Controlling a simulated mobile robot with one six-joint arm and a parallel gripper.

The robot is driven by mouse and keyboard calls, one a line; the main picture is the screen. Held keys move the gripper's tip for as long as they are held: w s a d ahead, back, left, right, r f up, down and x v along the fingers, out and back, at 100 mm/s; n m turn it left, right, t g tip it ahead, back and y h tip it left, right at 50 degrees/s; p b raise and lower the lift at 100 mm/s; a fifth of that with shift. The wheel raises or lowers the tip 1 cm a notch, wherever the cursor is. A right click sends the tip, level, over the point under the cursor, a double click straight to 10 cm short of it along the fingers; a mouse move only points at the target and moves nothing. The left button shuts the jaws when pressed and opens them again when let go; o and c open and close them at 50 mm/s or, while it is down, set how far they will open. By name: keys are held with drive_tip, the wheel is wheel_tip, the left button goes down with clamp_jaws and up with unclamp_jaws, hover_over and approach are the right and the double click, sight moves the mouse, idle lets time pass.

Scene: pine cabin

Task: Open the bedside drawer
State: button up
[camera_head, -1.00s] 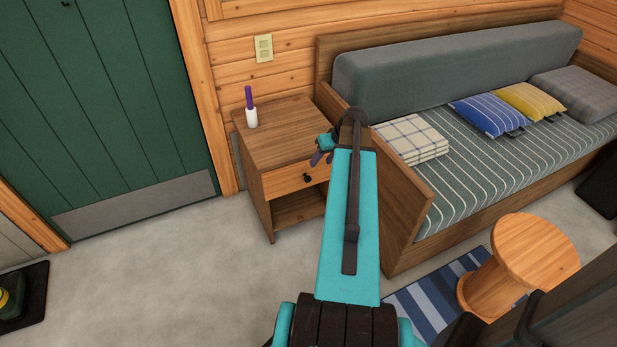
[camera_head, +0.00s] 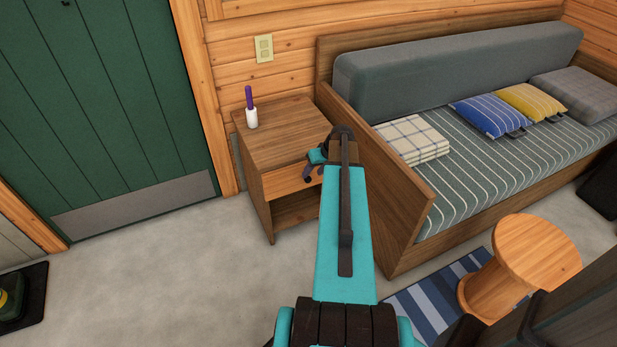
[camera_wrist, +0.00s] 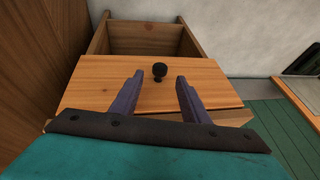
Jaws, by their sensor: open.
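The bedside cabinet (camera_head: 275,130) stands against the pine wall, left of the daybed. Its drawer (camera_head: 283,182) has a light wood front and looks shut, above an open shelf space. In the wrist view the drawer front (camera_wrist: 100,82) fills the middle, with a small dark round knob (camera_wrist: 159,70). My gripper (camera_wrist: 158,80) is open, its two purple fingers pointing at the drawer front, one to each side of the knob. The knob shows in the gap near the fingertips; I cannot tell whether they touch it. In the head view my gripper (camera_head: 308,172) hides the knob.
A white bottle with a purple top (camera_head: 251,110) stands on the cabinet. The daybed's wooden end panel (camera_head: 385,190) is close to the right of the cabinet and my arm. A round stool (camera_head: 535,250) stands front right.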

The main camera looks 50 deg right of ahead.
sight(309, 178)
drive_tip(key=shift+x, duration=2.35)
clamp_jaws()
